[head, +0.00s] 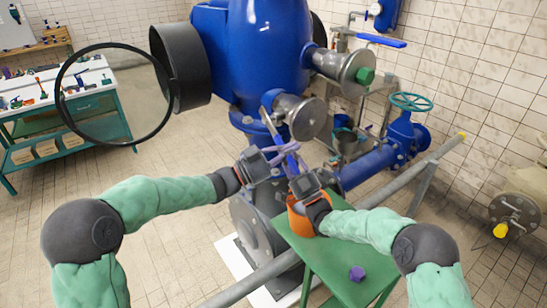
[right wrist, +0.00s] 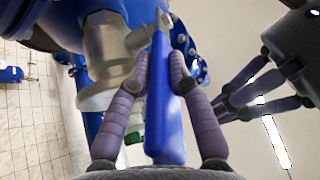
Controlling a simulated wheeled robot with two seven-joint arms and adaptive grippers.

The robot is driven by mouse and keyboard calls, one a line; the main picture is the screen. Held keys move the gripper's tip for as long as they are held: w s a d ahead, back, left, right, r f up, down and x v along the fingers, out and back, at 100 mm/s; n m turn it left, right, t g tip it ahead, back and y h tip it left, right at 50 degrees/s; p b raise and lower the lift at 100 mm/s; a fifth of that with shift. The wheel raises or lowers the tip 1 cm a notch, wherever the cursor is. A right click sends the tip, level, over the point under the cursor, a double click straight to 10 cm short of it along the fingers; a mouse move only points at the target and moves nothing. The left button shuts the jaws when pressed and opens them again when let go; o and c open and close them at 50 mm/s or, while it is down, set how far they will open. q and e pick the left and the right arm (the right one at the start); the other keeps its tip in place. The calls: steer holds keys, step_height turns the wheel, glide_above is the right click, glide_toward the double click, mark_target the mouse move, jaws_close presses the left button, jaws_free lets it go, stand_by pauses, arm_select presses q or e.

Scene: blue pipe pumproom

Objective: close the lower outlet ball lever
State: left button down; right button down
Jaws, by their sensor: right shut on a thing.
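The lower outlet ball lever (head: 267,117) is a blue handle on the lower metal outlet stub (head: 304,118) of the big blue pump body. It slants down and right from the stub in the head view. My right gripper (head: 291,158) is shut on this lever; in the right wrist view the blue handle (right wrist: 164,105) runs between its two purple fingers. The lever's pivot end shows past the fingertips, beside the metal valve body (right wrist: 108,50). My left gripper (head: 280,152) is close beside the lever, with its fingers apart; they also show at the right wrist view's right side (right wrist: 240,97).
A green table (head: 325,250) with an orange container (head: 300,218) and a purple nut (head: 357,273) stands below.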

arm_select(q)
steer(key=shift+w+a+f, duration=0.25)
steer(key=shift+w+f, duration=0.05)
steer(key=shift+f, duration=0.25)
steer(key=shift+w+a+f, duration=0.25)
steer(key=shift+w+f, duration=0.1)
steer(key=shift+f, duration=0.2)
steer(key=shift+w+a+f, duration=0.25)
steer(key=shift+w+f, duration=0.05)
steer(key=shift+f, duration=0.25)
arm_select(e)
steer(key=shift+f, duration=0.15)
arm_select(q)
steer(key=shift+w+a+f+m, duration=0.15)
steer(key=shift+w+f, duration=0.05)
steer(key=shift+f, duration=0.25)
steer(key=shift+w+a+f+m, duration=0.15)
steer(key=shift+f, duration=0.25)
arm_select(e)
steer(key=c, duration=1.2)
jaws_free()
steer(key=shift+s, duration=0.1)
steer(key=shift+o, duration=0.4)
steer(key=shift+r, duration=0.2)
steer(key=shift+a+r+y, duration=0.1)
steer(key=shift+y, duration=0.2)
